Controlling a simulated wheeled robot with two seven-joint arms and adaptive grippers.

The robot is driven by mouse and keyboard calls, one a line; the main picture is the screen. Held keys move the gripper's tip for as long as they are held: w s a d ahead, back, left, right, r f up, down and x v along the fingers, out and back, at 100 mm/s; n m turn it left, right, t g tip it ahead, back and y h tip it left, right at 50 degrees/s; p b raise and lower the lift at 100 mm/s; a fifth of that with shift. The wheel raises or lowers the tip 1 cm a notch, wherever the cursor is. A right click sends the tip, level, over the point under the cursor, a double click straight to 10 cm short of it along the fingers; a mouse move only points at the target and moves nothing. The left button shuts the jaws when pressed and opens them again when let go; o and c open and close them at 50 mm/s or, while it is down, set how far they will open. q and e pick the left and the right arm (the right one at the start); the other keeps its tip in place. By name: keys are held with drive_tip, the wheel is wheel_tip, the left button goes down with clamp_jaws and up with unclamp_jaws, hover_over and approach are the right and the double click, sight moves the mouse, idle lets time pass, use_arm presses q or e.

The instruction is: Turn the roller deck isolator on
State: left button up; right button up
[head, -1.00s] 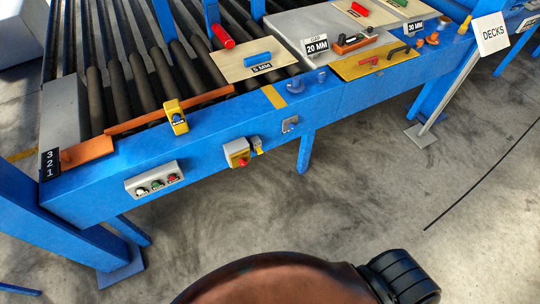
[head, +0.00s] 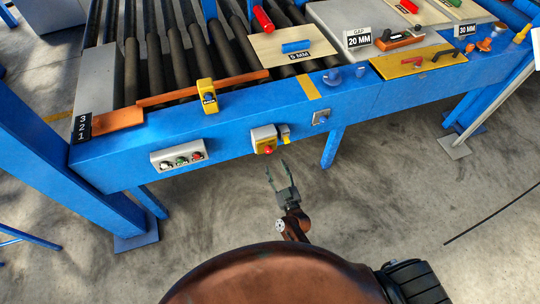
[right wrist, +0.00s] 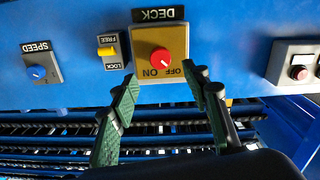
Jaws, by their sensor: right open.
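The roller deck isolator (head: 263,139) is a red rotary knob on a yellow-faced grey box on the blue frame's front. In the right wrist view the isolator (right wrist: 160,52) appears upside down, with a DECK label and ON and OFF marks by the red knob (right wrist: 160,59). A small pale mark shows on the knob; I cannot tell its setting surely. My right gripper (head: 279,169) is open and empty, just below and in front of the isolator. In the right wrist view its fingertips (right wrist: 163,83) lie either side of the box's OFF/ON edge, apart from the knob. My left gripper is out of view.
A yellow FREE/LOCK slide (right wrist: 107,52) sits close beside the isolator. A blue SPEED knob (right wrist: 37,72) is farther along. A push-button box (head: 179,155) is on the other side. Clear concrete floor (head: 400,190) lies in front of the frame.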

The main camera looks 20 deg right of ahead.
sight(269, 152)
drive_tip(key=w+b, duration=0.1)
drive_tip(key=w, duration=0.6)
drive_tip(key=shift+a, duration=0.15)
drive_tip(key=shift+w, duration=0.3)
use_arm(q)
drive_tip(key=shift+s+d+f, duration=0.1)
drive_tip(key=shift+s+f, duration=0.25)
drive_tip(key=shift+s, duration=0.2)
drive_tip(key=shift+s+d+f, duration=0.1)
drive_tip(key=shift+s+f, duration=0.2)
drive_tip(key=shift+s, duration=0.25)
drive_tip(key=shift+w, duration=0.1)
use_arm(e)
drive_tip(key=shift+c, duration=0.2)
drive_tip(key=shift+c, duration=0.9)
drive_tip(key=c, duration=0.9)
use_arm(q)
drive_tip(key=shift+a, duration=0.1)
use_arm(e)
drive_tip(key=shift+c, duration=0.2)
